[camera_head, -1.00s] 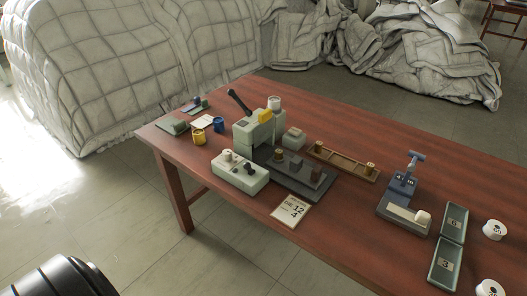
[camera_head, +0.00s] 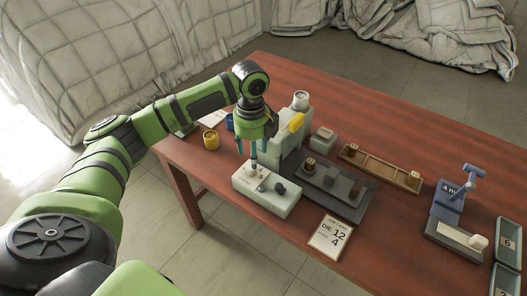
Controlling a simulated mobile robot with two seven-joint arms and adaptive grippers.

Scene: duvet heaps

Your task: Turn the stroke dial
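A cream control box (camera_head: 268,206) sits near the front edge of the red-brown table. It carries a pale round dial (camera_head: 250,171) at its left and a black knob (camera_head: 280,188) at its right. The labels are too small to read, so I cannot tell which is the stroke dial. My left gripper (camera_head: 258,168) points down over the left part of the box, at the pale dial, and partly hides it. I cannot tell whether the fingers touch it or how far apart they are. My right gripper is out of view.
A pale green press (camera_head: 291,140) with a yellow part stands behind the box, on a dark base plate (camera_head: 350,209). A card reading "DIE 12 4" (camera_head: 330,236) lies to the right. A yellow cup (camera_head: 211,141) and a blue cup (camera_head: 230,122) stand left. A wooden rack (camera_head: 379,168) lies behind.

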